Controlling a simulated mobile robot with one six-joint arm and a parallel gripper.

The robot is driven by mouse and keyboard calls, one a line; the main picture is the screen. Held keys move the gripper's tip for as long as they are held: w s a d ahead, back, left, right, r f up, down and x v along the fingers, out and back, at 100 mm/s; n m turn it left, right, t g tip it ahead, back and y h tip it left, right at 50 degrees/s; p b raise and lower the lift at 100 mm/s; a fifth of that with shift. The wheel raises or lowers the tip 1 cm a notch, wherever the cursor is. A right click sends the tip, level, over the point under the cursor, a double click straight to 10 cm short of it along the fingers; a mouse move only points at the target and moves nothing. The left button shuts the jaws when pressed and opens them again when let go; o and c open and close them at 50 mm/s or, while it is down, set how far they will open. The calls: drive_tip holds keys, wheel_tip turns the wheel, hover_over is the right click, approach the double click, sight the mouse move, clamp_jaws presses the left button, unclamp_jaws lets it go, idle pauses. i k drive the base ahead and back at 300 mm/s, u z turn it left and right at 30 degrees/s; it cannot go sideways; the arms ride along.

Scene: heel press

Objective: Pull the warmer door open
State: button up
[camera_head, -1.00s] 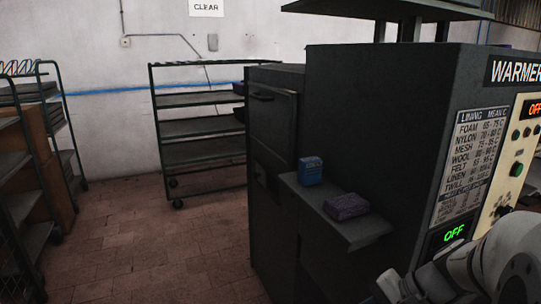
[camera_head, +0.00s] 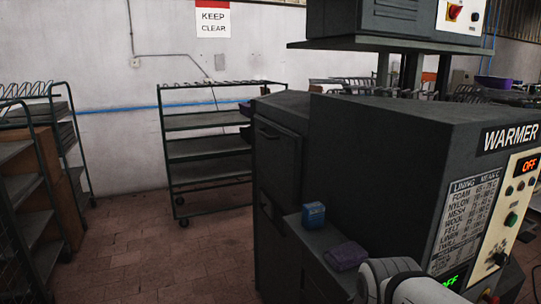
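The warmer (camera_head: 385,155) is a large dark cabinet on the right, with a WARMER sign (camera_head: 510,137) and a control panel with a red OFF display (camera_head: 527,165). A dark front panel (camera_head: 278,165) with a bar handle near its top is on the cabinet section at the warmer's left. It looks shut, but I cannot tell for certain that it is the warmer door. A pale part of my arm shows at the bottom right, in front of the warmer. My gripper is not visible.
A shelf (camera_head: 312,262) juts from the cabinet, carrying a blue box (camera_head: 314,214) and a purple block (camera_head: 346,256). A wheeled rack (camera_head: 205,150) stands behind, with more racks at left. The brick floor (camera_head: 150,255) between them is clear. Another machine unit (camera_head: 385,25) overhangs the warmer.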

sight(278, 150)
drive_tip(key=u, duration=0.85)
drive_tip(key=k, duration=1.25)
drive_tip(key=u, duration=1.05)
drive_tip(key=i, duration=0.6)
drive_tip(key=z, duration=0.45)
drive_tip(key=i, duration=1.7)
drive_tip(key=z, duration=1)
drive_tip(key=i, duration=1.85)
drive_tip(key=z, duration=0.3)
drive_tip(key=k, duration=0.65)
drive_tip(key=z, duration=0.2)
